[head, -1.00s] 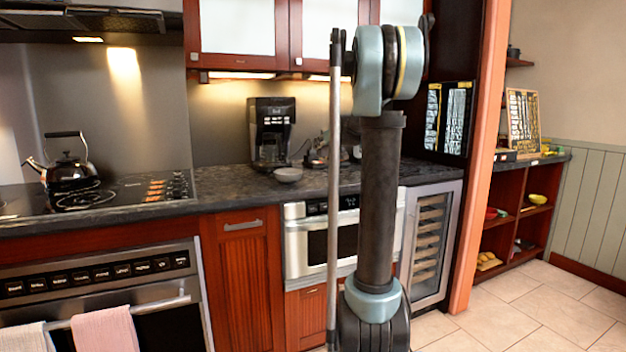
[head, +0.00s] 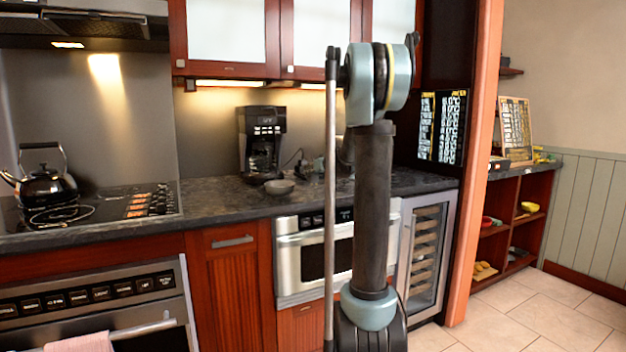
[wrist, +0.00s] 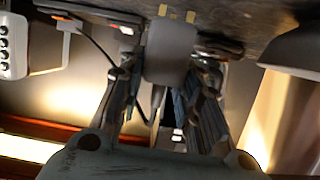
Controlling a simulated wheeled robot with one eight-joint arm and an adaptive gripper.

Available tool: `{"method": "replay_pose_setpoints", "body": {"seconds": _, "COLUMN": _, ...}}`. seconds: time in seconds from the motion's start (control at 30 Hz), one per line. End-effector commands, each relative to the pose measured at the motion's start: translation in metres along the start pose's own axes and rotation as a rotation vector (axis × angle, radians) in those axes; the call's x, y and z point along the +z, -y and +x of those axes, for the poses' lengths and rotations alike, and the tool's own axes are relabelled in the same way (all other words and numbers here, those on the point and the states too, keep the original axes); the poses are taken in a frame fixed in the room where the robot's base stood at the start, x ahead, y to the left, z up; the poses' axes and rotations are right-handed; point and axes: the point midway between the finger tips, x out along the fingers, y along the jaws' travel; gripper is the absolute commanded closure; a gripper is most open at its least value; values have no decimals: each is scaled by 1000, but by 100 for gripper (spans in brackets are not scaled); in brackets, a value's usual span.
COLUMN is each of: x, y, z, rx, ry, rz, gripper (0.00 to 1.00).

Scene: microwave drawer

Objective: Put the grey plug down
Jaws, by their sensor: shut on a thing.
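The grey plug (wrist: 168,52) is in the wrist view, a rounded grey block with two brass-coloured prongs pointing to the top of the picture. My gripper (wrist: 166,78) is shut on it, one finger on each side. A dark counter surface (wrist: 232,20) lies beyond the prongs; I cannot tell whether the plug touches it. In the head view my arm stands in front of the counter and hides the plug and most of the gripper.
The dark counter (head: 215,205) holds a coffee maker (head: 262,143) and a small grey bowl (head: 279,187). A kettle (head: 42,187) stands on the stove at left. A microwave drawer (head: 300,255) and a wine cooler (head: 425,255) sit below the counter.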

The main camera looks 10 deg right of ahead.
Motion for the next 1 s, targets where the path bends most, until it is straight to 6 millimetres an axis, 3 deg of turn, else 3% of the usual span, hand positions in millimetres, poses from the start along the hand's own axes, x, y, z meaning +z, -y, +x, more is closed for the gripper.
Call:
{"method": "replay_pose_setpoints", "body": {"seconds": 0.2, "x": 21, "y": 0, "z": 7, "rx": 0, "ry": 0, "rz": 0, "gripper": 98}}
{"method": "replay_pose_setpoints", "body": {"seconds": 0.57, "x": 24, "y": -1, "z": 8, "rx": 0, "ry": 0, "rz": 0, "gripper": 98}}
{"method": "replay_pose_setpoints", "body": {"seconds": 0.6, "x": 24, "y": -1, "z": 8, "rx": 0, "ry": 0, "rz": 0, "gripper": 59}}
{"method": "replay_pose_setpoints", "body": {"seconds": 0.67, "x": 24, "y": -1, "z": 8, "rx": 0, "ry": 0, "rz": 0, "gripper": 48}}
{"method": "replay_pose_setpoints", "body": {"seconds": 1.0, "x": 23, "y": -1, "z": 8, "rx": 1, "ry": 0, "rz": 0, "gripper": 48}}
